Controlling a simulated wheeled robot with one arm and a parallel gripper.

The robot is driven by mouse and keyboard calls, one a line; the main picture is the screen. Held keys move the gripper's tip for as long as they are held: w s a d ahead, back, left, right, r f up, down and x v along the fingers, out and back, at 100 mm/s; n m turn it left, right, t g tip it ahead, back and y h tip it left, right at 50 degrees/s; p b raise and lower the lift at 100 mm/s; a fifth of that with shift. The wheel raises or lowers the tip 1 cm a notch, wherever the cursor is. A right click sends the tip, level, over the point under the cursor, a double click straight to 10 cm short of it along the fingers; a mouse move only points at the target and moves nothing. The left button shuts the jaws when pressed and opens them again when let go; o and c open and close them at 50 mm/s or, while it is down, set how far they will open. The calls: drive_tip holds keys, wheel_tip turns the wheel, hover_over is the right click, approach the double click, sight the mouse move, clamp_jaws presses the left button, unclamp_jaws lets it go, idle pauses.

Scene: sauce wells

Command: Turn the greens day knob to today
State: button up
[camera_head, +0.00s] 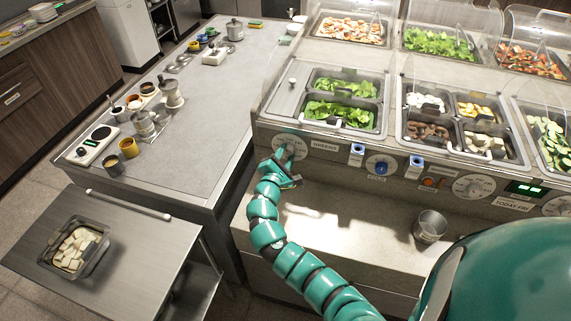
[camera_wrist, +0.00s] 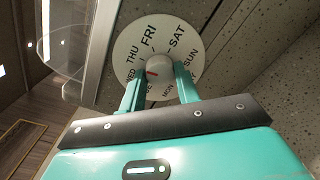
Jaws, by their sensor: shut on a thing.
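The greens day knob is a pale round dial (camera_wrist: 128,52) with day names around it, on the counter front left of the GREENS label (camera_head: 325,146). My gripper (camera_wrist: 159,72) is shut on its central grey knob (camera_wrist: 158,63), one teal finger on each side. A red mark on the knob faces left and slightly down in the wrist view, roughly toward WED; the exact setting is hard to read. FRI stands near the top of the dial. A sign reading TODAY FRI (camera_head: 513,207) is on the right. In the head view my gripper (camera_head: 286,154) partly covers the dial (camera_head: 297,140).
A blue knob (camera_head: 381,166) and another day dial (camera_head: 473,187) are further right on the same front. A metal cup (camera_head: 430,226) stands on the ledge below. Greens trays (camera_head: 345,84) sit above. A clear guard (camera_wrist: 68,45) is close on the left in the wrist view.

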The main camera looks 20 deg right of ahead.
drive_tip(key=m+b, duration=0.1)
drive_tip(key=b, duration=0.1)
drive_tip(key=m+b, duration=0.2)
drive_tip(key=b, duration=0.1)
drive_tip(key=m+b, duration=0.2)
drive_tip(key=shift+f+b, duration=0.35)
drive_tip(key=shift+b, duration=0.05)
drive_tip(key=m+b, duration=0.2)
drive_tip(key=b, duration=0.1)
drive_tip(key=shift+r+m, duration=0.1)
drive_tip(key=shift+m, duration=0.2)
drive_tip(key=m+b, duration=0.2)
drive_tip(key=b, duration=0.1)
drive_tip(key=shift+r+y, duration=0.2)
drive_tip(key=shift+y, duration=0.1)
drive_tip(key=o, duration=1)
drive_tip(key=shift+d+r, duration=0.1)
drive_tip(key=shift+c, duration=0.2)
drive_tip(key=shift+s, duration=0.1)
